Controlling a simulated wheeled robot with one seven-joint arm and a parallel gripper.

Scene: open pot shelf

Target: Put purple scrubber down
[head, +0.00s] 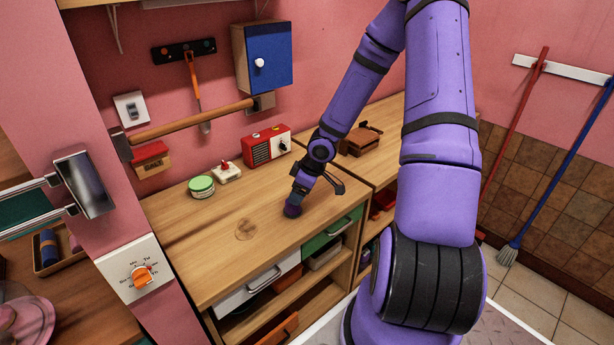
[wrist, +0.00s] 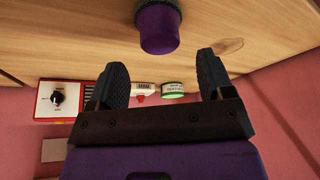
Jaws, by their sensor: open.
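The purple scrubber (head: 293,210) stands on the wooden counter top (head: 215,262), near the front edge above the drawers. In the wrist view the purple scrubber (wrist: 160,30) shows a purple body with a dark band at the counter side. My gripper (head: 297,196) is just above the scrubber in the head view. In the wrist view my gripper (wrist: 160,72) is open, with its two dark fingers wide apart. The scrubber is beyond the fingertips there, and a gap shows between them. Nothing is between the fingers.
A red radio (head: 267,147), a white switch box (head: 227,173) and a green-lidded tin (head: 202,187) stand along the back of the counter. A brown wooden object (head: 362,139) is farther right. The counter's left front is clear. A blue cabinet (head: 263,58) hangs above.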

